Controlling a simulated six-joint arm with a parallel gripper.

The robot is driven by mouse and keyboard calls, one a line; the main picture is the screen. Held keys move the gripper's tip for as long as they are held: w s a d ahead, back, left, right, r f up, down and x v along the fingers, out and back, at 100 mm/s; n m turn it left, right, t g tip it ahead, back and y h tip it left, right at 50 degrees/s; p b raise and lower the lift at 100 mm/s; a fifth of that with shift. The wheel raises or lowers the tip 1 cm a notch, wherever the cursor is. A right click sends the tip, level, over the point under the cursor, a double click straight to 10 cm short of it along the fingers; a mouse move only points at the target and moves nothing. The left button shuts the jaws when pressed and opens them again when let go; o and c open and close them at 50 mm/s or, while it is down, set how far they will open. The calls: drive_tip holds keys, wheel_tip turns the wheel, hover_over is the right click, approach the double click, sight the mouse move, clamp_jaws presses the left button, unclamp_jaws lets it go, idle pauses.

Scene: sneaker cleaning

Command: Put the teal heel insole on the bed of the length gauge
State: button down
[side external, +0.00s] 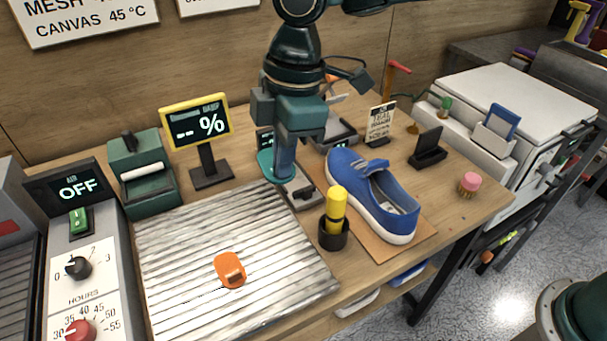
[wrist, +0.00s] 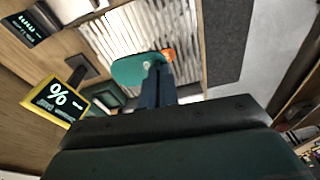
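The teal heel insole (side external: 265,166) is at my gripper's fingertips, above the back of the bench; in the wrist view the insole (wrist: 130,70) is a flat rounded pad. My gripper (side external: 283,172) points down and its fingers are together on the insole's edge. A low grey device with a dark block (side external: 303,192), which may be the length gauge, lies just right of and below the fingers, partly hidden. I cannot tell whether the insole touches it.
A blue sneaker (side external: 362,190) stands on a brown mat right of my gripper. A yellow-topped tool stands in a dark cup (side external: 334,235) in front. A ridged metal plate (side external: 190,250) carries an orange piece (side external: 230,269). A yellow-framed percent display (side external: 197,122) stands at left.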

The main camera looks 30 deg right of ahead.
drive_tip(key=w+d+f, duration=0.4)
drive_tip(key=w+f, duration=0.1)
drive_tip(key=w, duration=0.4)
drive_tip(key=n, duration=0.1)
hover_over(294, 183)
wheel_tip(294, 183, down, 7)
drive_tip(key=shift+d+f, duration=0.15)
drive_tip(key=shift+f, duration=1.85)
drive_tip(key=shift+d+f, duration=0.15)
drive_tip(key=shift+f, duration=1.85)
drive_tip(key=shift+f, duration=0.1)
drive_tip(key=c, duration=1.7)
unclamp_jaws()
